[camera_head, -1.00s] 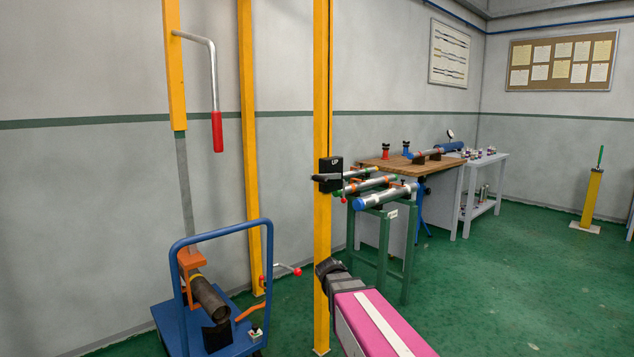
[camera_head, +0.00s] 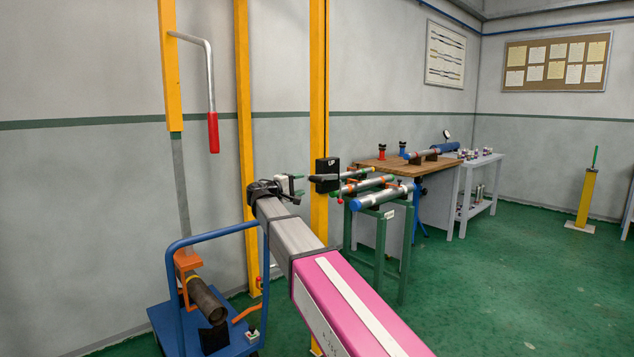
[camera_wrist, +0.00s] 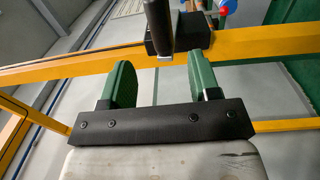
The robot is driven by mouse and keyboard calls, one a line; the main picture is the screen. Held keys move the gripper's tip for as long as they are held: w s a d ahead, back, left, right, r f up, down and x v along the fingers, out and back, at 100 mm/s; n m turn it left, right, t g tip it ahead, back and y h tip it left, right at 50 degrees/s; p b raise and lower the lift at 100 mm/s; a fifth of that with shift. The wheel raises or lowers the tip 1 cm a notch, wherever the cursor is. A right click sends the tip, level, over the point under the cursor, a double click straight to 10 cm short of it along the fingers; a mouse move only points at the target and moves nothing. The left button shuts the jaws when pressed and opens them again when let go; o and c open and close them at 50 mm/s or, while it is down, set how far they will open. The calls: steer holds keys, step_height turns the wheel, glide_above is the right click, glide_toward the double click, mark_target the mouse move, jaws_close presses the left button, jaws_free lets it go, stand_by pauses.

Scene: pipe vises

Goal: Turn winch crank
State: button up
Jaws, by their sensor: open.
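A black box marked "UP" (camera_head: 327,168) is fixed to a yellow post, with a dark handle grip (camera_head: 322,178) sticking out towards the left. In the wrist view the dark grip (camera_wrist: 158,26) lies beyond and between the green fingertips, with the black box (camera_wrist: 192,40) behind it. My gripper (camera_head: 301,185) is open and empty, just left of the grip and apart from it; its green fingers also show in the wrist view (camera_wrist: 160,72). A bent grey crank arm (camera_head: 209,65) with a red grip (camera_head: 213,132) hangs from another yellow post at the upper left.
A blue cart (camera_head: 177,290) carrying a dark pipe (camera_head: 206,298) stands at the lower left. A green stand (camera_head: 378,240) with several pipes is right of the box, close to the post. A wooden-topped bench (camera_head: 395,167) is behind it. Green floor (camera_head: 500,280) is clear at right.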

mark_target(314, 181)
steer(key=x, duration=0.9)
steer(key=shift+f, duration=0.1)
jaws_close()
